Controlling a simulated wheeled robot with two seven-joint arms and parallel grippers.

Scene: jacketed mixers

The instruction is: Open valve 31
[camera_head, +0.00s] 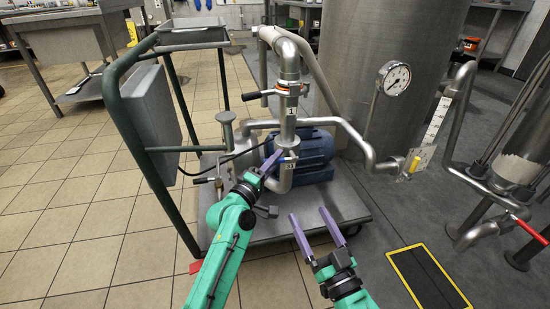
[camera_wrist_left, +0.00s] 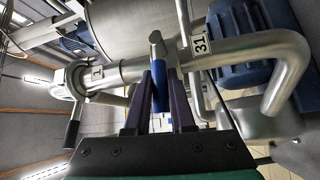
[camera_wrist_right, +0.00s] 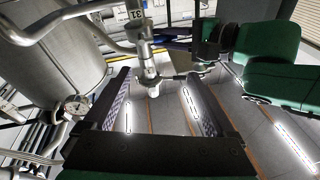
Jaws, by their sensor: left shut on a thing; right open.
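Valve 31 (camera_head: 286,158) sits on the vertical steel pipe above the cart, below valve 1 (camera_head: 288,90). Its tag "31" (camera_wrist_left: 200,44) shows in the left wrist view. My left gripper (camera_head: 271,160) is at valve 31, shut on its handle (camera_wrist_left: 160,92), a blue grip standing between the two fingers with a steel end above it. In the head view the fingers hide most of this handle. My right gripper (camera_head: 308,213) is open and empty, low in front of the cart. In the right wrist view a pipe fitting (camera_wrist_right: 149,78) lies beyond its open fingers.
The green-framed cart (camera_head: 345,205) carries a blue motor (camera_head: 315,150). Valve 1's black lever (camera_head: 256,95) sticks out left above my left gripper. A large steel tank (camera_head: 375,60) with a gauge (camera_head: 394,78) stands behind. Tiled floor (camera_head: 90,185) at left is free.

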